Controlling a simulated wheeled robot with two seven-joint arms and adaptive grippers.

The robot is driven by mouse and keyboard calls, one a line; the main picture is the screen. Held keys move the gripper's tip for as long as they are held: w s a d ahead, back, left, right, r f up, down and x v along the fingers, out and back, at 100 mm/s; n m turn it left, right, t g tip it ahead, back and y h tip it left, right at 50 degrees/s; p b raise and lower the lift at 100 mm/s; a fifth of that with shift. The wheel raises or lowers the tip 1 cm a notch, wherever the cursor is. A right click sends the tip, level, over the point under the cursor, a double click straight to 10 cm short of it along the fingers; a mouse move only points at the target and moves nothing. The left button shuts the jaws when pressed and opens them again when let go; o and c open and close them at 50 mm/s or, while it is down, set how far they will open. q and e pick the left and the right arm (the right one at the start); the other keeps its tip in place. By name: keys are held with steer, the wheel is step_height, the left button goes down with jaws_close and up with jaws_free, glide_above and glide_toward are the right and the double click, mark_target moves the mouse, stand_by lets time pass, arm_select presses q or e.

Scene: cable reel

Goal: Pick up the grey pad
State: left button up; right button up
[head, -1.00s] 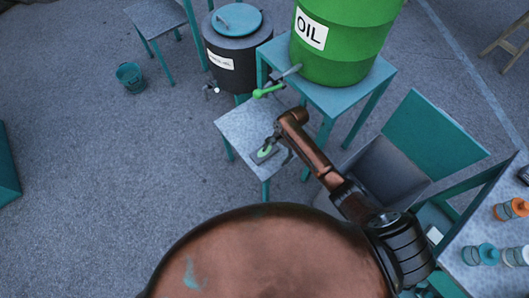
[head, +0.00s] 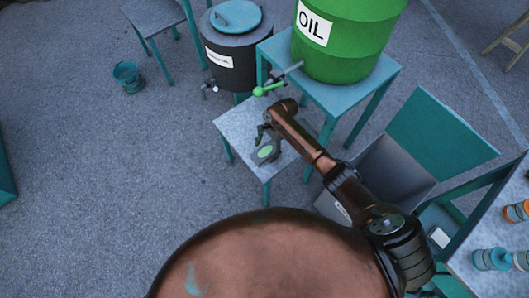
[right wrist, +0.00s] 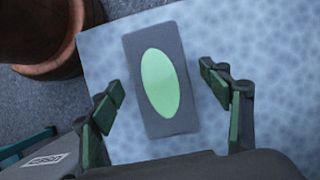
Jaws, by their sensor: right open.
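The grey pad (right wrist: 158,119) is a flat dark grey rectangle with a light green oval on top. It lies on a small speckled light-blue table, and it also shows in the head view (head: 265,152). My right gripper (right wrist: 161,98) is open above the table, with one finger on each side of the pad in the right wrist view and gaps between. In the head view the right gripper (head: 266,143) is at the pad, partly covering it. I cannot tell its exact height over the pad. My left gripper is not in view.
The small table (head: 231,120) stands below a taller teal table (head: 335,98) bearing a green oil drum (head: 345,45) with a green-handled tap (head: 270,90). A dark lidded barrel (head: 230,65) stands behind. A grey bin (head: 390,170) is at right. Open floor lies left.

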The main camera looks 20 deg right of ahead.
steer(key=shift+a, duration=0.1)
steer(key=c, duration=1.4)
